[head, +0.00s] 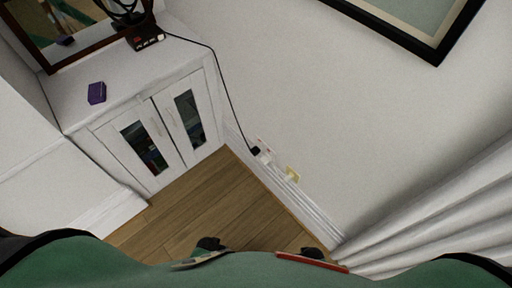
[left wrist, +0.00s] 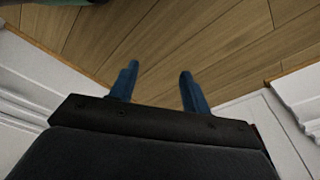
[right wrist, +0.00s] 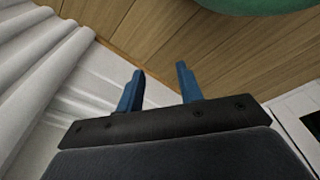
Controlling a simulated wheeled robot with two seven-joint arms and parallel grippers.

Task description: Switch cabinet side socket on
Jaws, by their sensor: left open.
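The socket nearer the cabinet (head: 265,158) is a small white plate low on the wall, with a black plug (head: 255,151) at its left side. A black cable runs from the plug up to a dark device on the cabinet. The switch's position is too small to tell. My left gripper (left wrist: 158,70) shows in the left wrist view with its blue fingers apart, empty, over wood floor. My right gripper (right wrist: 160,69) shows in the right wrist view, also open and empty, over floor near pale folds. Neither gripper's fingers are clearly seen in the head view, and neither wrist view shows the socket.
A second, yellowish socket (head: 293,174) is to the right on the same wall. The white cabinet (head: 104,133) with glass-panelled doors stands left, with a purple box (head: 97,93) on top. A white curtain (head: 440,235) hangs at right. The wood floor (head: 215,203) before the sockets is clear.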

